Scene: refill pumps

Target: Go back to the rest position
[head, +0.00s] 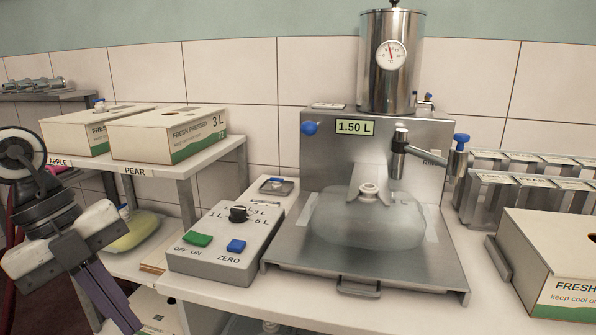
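My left gripper (112,302) is at the left edge of the head view, with its fingers pointing down and to the right. It is in front of the left shelf and left of the control box, apart from both. I see no object held in it, and its finger gap cannot be made out. My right gripper is out of view. A clear, filled-looking pouch (365,222) lies on the steel filling station (425,262), its pale neck facing up below the bracket. The station's display (355,127) reads 1.50 L.
A control box (212,262) with a dial and green and blue buttons stands left of the station. Cartons (150,142) sit on the labelled left shelf (205,160), with a yellowish pouch (135,232) below. Another carton (555,250) and metal racks (490,192) stand at right.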

